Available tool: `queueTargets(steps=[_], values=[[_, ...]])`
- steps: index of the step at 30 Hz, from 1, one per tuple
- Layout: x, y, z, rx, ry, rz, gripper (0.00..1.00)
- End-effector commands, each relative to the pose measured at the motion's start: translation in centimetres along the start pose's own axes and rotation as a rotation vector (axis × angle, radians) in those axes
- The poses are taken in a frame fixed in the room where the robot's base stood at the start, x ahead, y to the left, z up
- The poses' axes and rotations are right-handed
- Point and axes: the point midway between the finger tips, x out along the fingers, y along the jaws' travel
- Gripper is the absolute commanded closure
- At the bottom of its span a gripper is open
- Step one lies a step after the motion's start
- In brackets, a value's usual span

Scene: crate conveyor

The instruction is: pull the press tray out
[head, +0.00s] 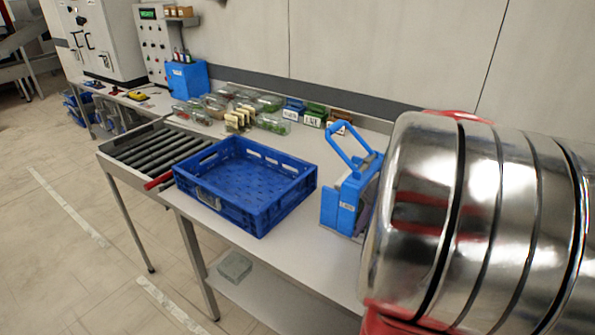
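A blue device with a raised lever frame (347,205) stands on the table right of center and looks like the press. Its right side is hidden behind a shiny metal part of my arm. I cannot make out the press tray; it may be hidden or too small to tell. My gripper is not in view.
An empty blue crate (262,219) stands on the table, left of the press. A roller conveyor (150,150) adjoins it. Clear packs (243,99) and small boxes (314,115) line the back. A blue box-like holder (188,79) stands further left. Bare tabletop (300,262) lies in front.

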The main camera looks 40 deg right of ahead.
Motion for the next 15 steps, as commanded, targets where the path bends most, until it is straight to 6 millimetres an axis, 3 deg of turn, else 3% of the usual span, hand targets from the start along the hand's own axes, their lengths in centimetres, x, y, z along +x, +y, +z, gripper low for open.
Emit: queueTargets(steps=[3,15], values=[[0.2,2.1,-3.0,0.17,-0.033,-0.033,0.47],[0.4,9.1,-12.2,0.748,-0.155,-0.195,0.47]])
